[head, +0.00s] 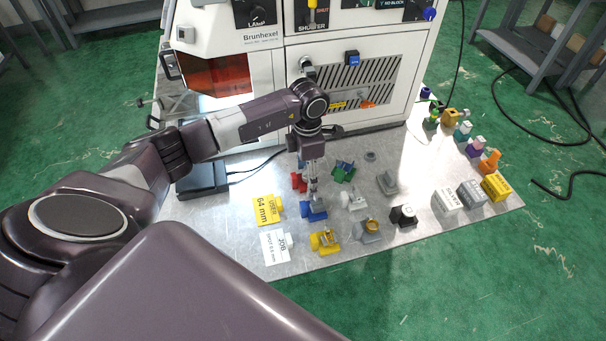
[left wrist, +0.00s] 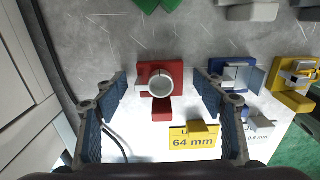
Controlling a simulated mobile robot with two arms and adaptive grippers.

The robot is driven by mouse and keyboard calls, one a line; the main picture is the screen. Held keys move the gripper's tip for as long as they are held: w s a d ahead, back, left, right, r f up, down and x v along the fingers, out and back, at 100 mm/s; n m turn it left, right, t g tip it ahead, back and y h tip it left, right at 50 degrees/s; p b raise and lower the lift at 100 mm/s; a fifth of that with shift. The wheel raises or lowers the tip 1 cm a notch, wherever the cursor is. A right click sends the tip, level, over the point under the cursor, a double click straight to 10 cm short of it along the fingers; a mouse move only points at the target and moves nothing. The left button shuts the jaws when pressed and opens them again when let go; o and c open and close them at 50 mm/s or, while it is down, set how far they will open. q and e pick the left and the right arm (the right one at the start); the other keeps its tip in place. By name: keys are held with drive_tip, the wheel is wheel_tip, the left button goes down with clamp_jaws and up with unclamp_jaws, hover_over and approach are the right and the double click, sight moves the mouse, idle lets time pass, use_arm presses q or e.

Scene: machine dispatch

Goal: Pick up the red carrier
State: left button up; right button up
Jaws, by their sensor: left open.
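The red carrier (head: 297,181) stands on the metal table, partly hidden behind my left gripper in the head view. In the left wrist view the red carrier (left wrist: 160,105) is a red block with a round grey-white part in its middle and a red tab toward the bottom of the picture. My left gripper (head: 312,194) points down over the table. In the left wrist view its two blue-padded fingers (left wrist: 163,90) are apart, one on each side of the red carrier, and touch nothing that I can see. My right gripper is not in view.
A blue carrier (head: 314,211) stands close to the red one. A yellow 64 mm card (head: 267,209) and a white card (head: 275,245) lie nearby. Green (head: 343,171), grey and yellow (head: 324,240) carriers stand around. The white machine (head: 350,75) rises behind.

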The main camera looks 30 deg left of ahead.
use_arm(q)
drive_tip(key=c, duration=1.3)
drive_tip(key=shift+c, duration=0.2)
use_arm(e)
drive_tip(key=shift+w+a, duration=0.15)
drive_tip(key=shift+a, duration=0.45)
use_arm(q)
drive_tip(key=shift+r, duration=0.15)
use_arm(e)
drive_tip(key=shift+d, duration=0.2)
